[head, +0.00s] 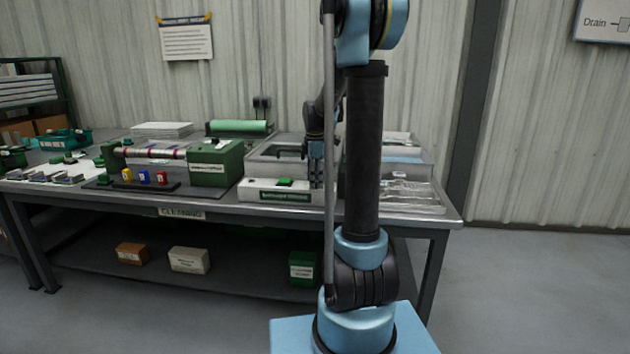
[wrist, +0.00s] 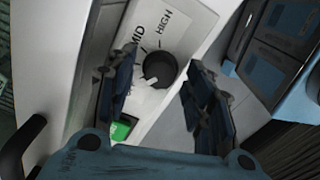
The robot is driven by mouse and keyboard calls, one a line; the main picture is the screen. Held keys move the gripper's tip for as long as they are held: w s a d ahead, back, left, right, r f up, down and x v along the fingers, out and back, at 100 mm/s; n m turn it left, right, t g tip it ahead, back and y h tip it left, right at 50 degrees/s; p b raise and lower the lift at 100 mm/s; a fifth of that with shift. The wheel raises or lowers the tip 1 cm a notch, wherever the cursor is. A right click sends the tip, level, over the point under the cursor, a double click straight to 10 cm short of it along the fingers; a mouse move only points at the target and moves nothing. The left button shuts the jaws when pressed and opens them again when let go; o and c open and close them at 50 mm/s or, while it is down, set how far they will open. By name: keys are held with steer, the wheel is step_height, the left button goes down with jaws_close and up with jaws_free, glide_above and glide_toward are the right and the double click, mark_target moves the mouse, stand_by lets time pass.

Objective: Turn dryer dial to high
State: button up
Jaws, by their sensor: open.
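The dryer (head: 255,194) is a low white unit with a green label and a green button (head: 284,182) at the front of the bench. In the wrist view its dark round dial (wrist: 158,66) sits on a white panel, with MID and HIGH printed above it. A pale mark shows at the dial's lower-left edge; I cannot tell which setting it points to. My gripper (wrist: 163,60) is open, with one finger on each side of the dial. I cannot tell whether they touch it. In the head view my gripper (head: 316,174) is over the dryer's right end, and the dial is hidden.
A green machine (head: 215,163) and small coloured blocks stand left of the dryer. A grey basin (head: 275,158) is behind it. A tray (head: 412,193) lies right, partly behind my arm. Boxes sit on the lower shelf (head: 230,265). The floor at right is clear.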

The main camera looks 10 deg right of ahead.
steer(key=shift+c, duration=0.6)
steer(key=c, duration=1)
steer(key=shift+o, duration=0.2)
